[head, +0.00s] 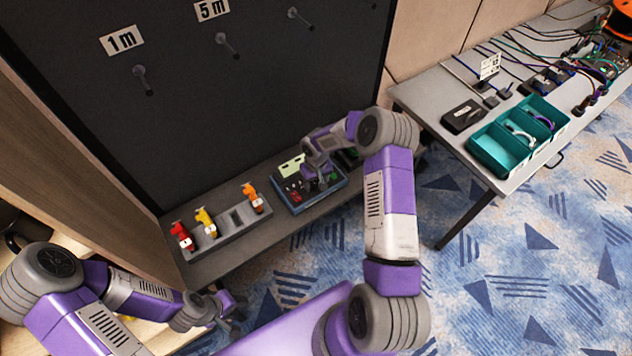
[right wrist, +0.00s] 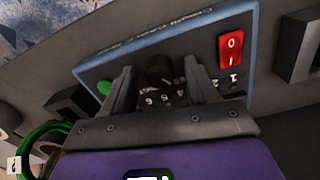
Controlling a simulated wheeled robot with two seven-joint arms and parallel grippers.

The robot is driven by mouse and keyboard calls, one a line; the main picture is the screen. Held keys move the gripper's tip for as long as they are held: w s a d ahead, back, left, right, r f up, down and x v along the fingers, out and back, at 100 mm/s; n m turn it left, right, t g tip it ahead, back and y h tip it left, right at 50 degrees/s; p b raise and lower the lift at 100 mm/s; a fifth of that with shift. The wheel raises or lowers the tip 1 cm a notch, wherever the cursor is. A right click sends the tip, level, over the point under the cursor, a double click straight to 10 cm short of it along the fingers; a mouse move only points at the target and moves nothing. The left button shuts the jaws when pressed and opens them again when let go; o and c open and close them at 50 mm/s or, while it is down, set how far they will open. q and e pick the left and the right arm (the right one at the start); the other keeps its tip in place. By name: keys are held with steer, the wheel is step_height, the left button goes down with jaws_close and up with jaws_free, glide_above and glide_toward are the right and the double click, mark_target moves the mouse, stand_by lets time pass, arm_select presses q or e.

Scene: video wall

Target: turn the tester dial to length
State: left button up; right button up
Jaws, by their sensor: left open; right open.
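The tester (head: 288,196) is a dark box with a blue edge and a pale green display, on the shelf below the black wall. In the right wrist view, its panel (right wrist: 200,40) shows a black dial (right wrist: 160,68) with white numbers beside it. My right gripper (head: 320,184) is over the tester; in the right wrist view its open fingers (right wrist: 158,78) stand either side of the dial. I cannot tell whether they touch it or where the dial points. My left gripper (head: 236,308) is open and away from the tester, at the lower left.
The tester panel also has a red rocker switch (right wrist: 231,48) and a green button (right wrist: 104,88). A grey block (head: 238,228) with red, yellow and orange connectors stands left of the tester. A table with a teal bin (head: 497,157) and cables is at right.

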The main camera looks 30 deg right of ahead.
steer(key=c, duration=1)
steer(key=shift+c, duration=0.2)
steer(key=shift+f+m+b, duration=0.1)
steer(key=shift+m+b, duration=1.1)
steer(key=shift+b, duration=0.05)
steer(key=m+b, duration=0.2)
steer(key=m, duration=0.1)
steer(key=shift+m, duration=0.3)
steer(key=m+b, duration=0.1)
steer(key=m, duration=0.2)
steer(key=shift+m, duration=0.4)
steer(key=shift+m+b, duration=0.4)
steer(key=shift+m, duration=1.6)
